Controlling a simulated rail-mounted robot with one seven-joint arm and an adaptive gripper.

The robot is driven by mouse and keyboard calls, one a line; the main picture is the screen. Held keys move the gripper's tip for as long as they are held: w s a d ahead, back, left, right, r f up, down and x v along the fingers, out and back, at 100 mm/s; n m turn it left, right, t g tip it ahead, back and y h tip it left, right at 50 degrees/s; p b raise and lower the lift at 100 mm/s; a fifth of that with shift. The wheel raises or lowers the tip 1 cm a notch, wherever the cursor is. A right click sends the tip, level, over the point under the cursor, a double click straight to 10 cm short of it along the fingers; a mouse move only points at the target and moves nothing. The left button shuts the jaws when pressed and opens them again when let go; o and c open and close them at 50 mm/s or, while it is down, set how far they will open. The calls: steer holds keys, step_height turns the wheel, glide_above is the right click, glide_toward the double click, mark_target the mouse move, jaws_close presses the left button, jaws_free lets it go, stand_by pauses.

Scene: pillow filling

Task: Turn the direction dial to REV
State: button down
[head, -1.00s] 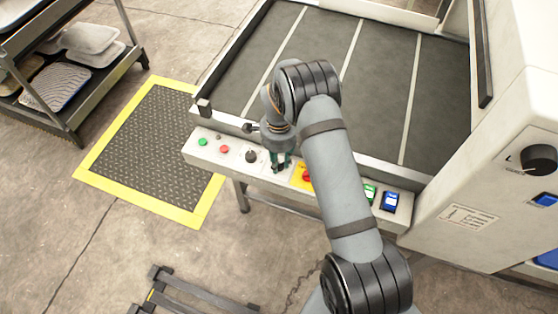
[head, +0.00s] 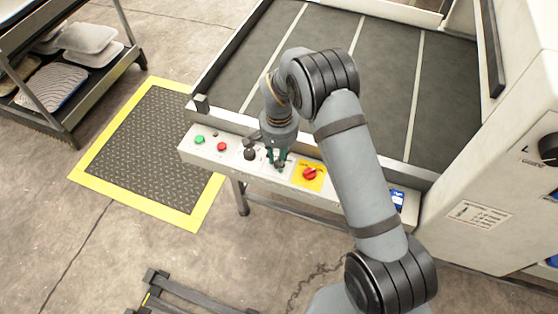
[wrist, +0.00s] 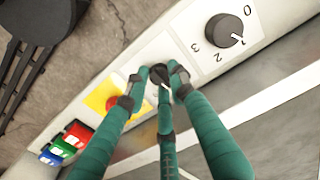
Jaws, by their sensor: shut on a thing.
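The direction dial (wrist: 158,73) is a small black knob with a light pointer mark on the white control panel (wrist: 180,47). In the wrist view it sits between the teal fingertips of my gripper (wrist: 160,82), which is shut on it. The fingers cover much of the knob, and I cannot read its REV label. In the head view my gripper (head: 277,161) points down at the panel between a black knob and a yellow plate, and it hides the dial.
A numbered black dial (wrist: 225,30) is close on one side. A red switch (head: 310,173) on a yellow plate (head: 300,179) is on the other. Green (head: 199,140) and red (head: 222,147) buttons are at the panel's left. A blue switch (head: 398,199) is partly behind my arm.

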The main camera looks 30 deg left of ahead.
steer(key=n+b, duration=0.1)
steer(key=n, duration=0.2)
steer(key=shift+n, duration=2.1)
steer(key=c, duration=1.5)
jaws_free()
steer(key=shift+o, duration=0.2)
step_height(320, 180, up, 12)
